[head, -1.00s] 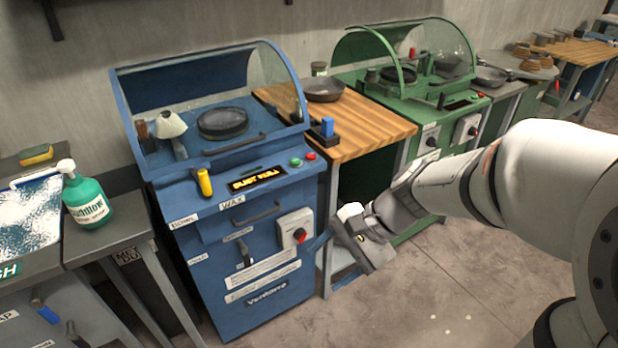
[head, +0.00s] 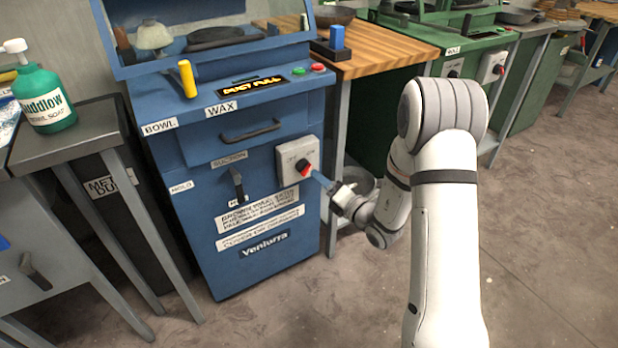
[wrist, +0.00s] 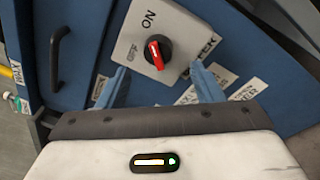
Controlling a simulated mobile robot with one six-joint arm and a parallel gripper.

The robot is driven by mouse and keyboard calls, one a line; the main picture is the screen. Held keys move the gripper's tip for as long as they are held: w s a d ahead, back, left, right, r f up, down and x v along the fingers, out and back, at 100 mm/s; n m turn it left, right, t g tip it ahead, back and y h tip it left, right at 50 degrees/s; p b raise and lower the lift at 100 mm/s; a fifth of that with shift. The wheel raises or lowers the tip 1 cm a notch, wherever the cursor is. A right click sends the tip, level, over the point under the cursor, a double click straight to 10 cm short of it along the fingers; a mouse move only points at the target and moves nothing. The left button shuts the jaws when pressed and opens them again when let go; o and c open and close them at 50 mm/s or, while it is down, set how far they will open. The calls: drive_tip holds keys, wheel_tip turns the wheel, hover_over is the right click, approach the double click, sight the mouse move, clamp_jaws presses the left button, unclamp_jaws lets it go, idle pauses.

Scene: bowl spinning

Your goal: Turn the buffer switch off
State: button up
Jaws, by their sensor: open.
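My gripper (head: 322,182) is just right of the switch in the head view. In the wrist view its two blue fingers (wrist: 160,76) are open, one either side of the plate's lower part, with the knob ahead between them. Nothing is held.
The blue machine (head: 190,235) has a drawer handle (head: 250,131), a dark lever (head: 236,185) and a yellow-handled lever (head: 187,80). Its display (head: 256,87) reads "DUST FULL". A wooden-topped table (head: 385,48) stands to its right. Floor (head: 540,220) is clear at right.

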sight(309, 170)
drive_tip(key=b+x, duration=0.1)
drive_tip(key=x, duration=0.5)
drive_tip(key=shift+w+a, duration=0.2)
drive_tip(key=shift+a, duration=0.1)
drive_tip(key=shift+r, duration=0.1)
drive_tip(key=c, duration=1)
drive_tip(key=shift+o, duration=0.2)
